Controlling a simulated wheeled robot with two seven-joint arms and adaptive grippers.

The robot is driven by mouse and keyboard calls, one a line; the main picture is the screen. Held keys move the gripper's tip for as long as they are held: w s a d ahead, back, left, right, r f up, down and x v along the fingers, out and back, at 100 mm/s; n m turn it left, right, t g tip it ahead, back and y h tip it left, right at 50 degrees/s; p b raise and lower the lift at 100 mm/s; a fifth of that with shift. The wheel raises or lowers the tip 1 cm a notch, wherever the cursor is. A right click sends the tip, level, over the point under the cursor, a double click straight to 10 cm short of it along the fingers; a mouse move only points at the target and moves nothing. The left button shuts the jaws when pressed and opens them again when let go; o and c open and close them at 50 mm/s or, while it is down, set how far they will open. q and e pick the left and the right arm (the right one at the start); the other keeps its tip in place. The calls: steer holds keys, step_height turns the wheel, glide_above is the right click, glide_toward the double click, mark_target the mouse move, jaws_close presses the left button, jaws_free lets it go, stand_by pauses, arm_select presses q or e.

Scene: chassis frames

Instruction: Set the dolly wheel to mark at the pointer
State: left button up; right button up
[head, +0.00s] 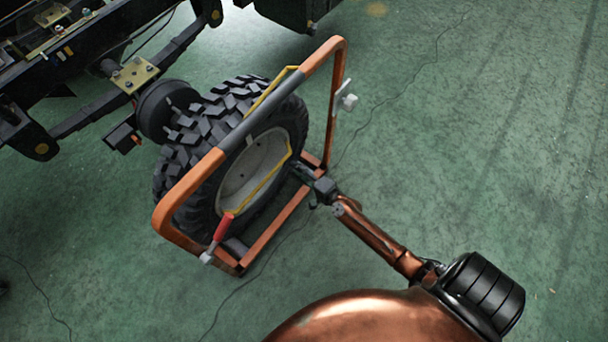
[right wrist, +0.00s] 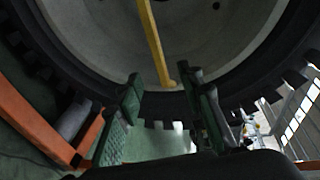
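A black knobby dolly wheel (head: 195,140) with a grey hub (head: 250,175) stands upright inside an orange tubular dolly frame (head: 185,190). A thin yellow bar (head: 268,184) runs across the hub side, and a red piece (head: 222,227) sits near its lower left end. I cannot tell which part is the mark or the pointer. My right gripper (head: 300,172) is at the right side of the wheel, close to the tyre. In the right wrist view its two fingers (right wrist: 165,105) stand apart, with the yellow bar (right wrist: 155,45) ending beyond them. My left gripper is out of view.
A dark vehicle chassis (head: 85,120) with an axle hub (head: 165,108) lies behind and left of the wheel. A grey knob (head: 347,101) sticks out of the frame's right post. Thin cables lie on the green floor (head: 480,180), which is clear at the right.

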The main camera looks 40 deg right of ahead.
steer(key=v, duration=0.4)
stand_by(0.5)
